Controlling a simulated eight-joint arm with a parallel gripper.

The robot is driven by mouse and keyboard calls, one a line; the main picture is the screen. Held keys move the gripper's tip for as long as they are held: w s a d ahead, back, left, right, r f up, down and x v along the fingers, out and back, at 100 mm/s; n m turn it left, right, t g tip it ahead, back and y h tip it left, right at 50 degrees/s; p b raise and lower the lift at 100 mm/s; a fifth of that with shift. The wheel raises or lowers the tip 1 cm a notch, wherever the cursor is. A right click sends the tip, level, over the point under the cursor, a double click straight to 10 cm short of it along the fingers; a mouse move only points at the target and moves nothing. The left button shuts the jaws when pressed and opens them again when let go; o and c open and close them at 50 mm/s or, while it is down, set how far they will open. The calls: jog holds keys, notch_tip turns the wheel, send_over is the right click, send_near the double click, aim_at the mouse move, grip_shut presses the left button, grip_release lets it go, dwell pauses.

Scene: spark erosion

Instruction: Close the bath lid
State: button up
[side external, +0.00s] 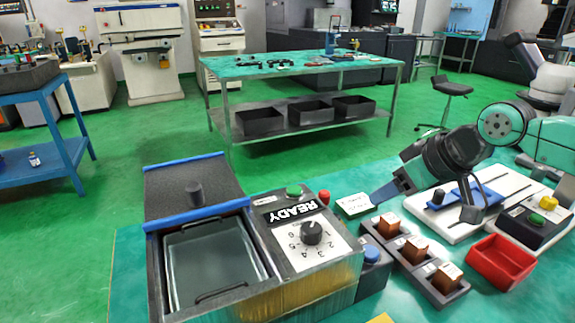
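The bath (155,285) is a dark box at the front left, with its top opening uncovered. A clear-walled tank (213,264) with thin dark handles shows inside. The bath lid (172,190) is a dark grey panel with a black knob (195,194) and blue strips along its far and near edges. It lies behind the opening, not over it. My gripper (420,212) is at the right, above the benchtop and well apart from the lid. Its fingers look spread, with nothing seen between them.
A control panel (311,250) with a dial, "READY" display and green button adjoins the bath's right side. A rack with copper-coloured blocks (415,248), a red tray (501,261), a white plate (505,185) and a button box (536,222) crowd the right of the teal bench.

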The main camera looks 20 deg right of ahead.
aim_at(198, 186)
jog(key=w+a+r+n+y, duration=0.1)
jog(key=w+a, duration=0.1)
jog(key=a, duration=0.1)
jog(key=w+a+r+n+y, duration=0.1)
jog(key=w+a, duration=0.2)
jog(key=a, duration=0.1)
jog(key=w+a+r+n, duration=0.1)
jog(key=w+a+n, duration=0.1)
jog(key=a, duration=0.2)
jog(key=shift+w+a+y, duration=0.1)
jog(key=shift+w+y, duration=0.25)
jog(key=shift+y, duration=0.05)
jog(key=w+a+n, duration=0.1)
jog(key=a, duration=0.3)
jog(key=w+a+f+n+y, duration=0.1)
jog(key=a, duration=0.2)
jog(key=w+a+n+y, duration=0.1)
jog(key=w+a, duration=0.1)
jog(key=a, duration=0.2)
jog(key=shift+a+f+g, duration=0.15)
jog(key=shift+a+g, duration=0.15)
jog(key=shift+g, duration=0.1)
jog(key=shift+x, duration=2.45)
grip_shut()
